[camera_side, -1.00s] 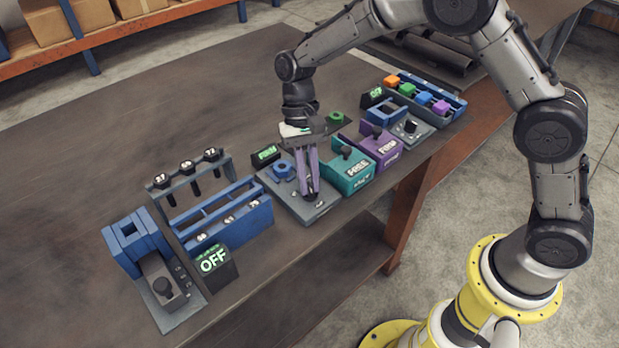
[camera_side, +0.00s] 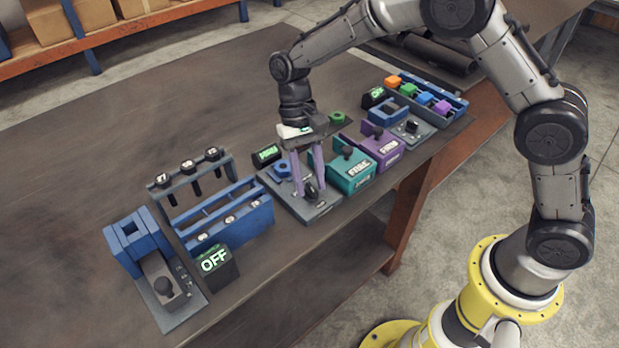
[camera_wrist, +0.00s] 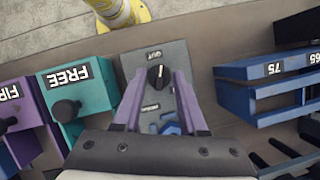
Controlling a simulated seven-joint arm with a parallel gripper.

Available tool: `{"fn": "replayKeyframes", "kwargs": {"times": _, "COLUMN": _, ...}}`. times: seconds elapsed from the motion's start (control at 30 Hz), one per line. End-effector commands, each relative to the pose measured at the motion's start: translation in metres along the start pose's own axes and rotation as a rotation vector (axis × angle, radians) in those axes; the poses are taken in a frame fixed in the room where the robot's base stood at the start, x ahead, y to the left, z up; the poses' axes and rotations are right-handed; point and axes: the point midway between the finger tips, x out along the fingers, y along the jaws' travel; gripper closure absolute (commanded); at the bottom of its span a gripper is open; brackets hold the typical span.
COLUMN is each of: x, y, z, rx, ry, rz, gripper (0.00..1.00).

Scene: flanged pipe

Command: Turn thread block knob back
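The thread block is a grey plate (camera_side: 309,214) with a blue ring-shaped piece (camera_side: 282,168) at its far end and a black knob (camera_side: 311,189) near its front end. In the wrist view the round knob (camera_wrist: 158,75) shows a pale pointer line and lies between my fingertips. My gripper (camera_side: 309,193) has purple fingers and points down over the plate. The fingers stand apart, one on each side of the knob, with gaps showing in the wrist view (camera_wrist: 159,77).
A teal FREE box (camera_side: 350,172) and a purple box (camera_side: 381,148) stand close right of the plate. A blue rack (camera_side: 233,212) stands left, with an OFF sign (camera_side: 213,262) in front. A dark sign (camera_side: 267,155) with green text stands behind.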

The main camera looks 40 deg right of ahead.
Motion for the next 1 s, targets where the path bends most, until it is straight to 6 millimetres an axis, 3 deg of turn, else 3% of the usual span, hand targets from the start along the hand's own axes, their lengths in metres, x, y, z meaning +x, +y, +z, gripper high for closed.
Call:
{"fn": "replayKeyframes", "kwargs": {"times": 0.27, "x": 0.001, "y": 0.0, "z": 0.0, "rx": 0.001, "ry": -0.001, "rz": 0.0, "gripper": 0.55}}
{"fn": "replayKeyframes", "kwargs": {"times": 0.43, "x": -0.01, "y": -0.001, "z": -0.001, "rx": 0.0, "ry": 0.003, "rz": -0.002, "gripper": 0.55}}
{"fn": "replayKeyframes", "kwargs": {"times": 1.0, "x": -0.119, "y": 0.0, "z": -0.001, "rx": 0.001, "ry": 0.003, "rz": -0.002, "gripper": 0.55}}
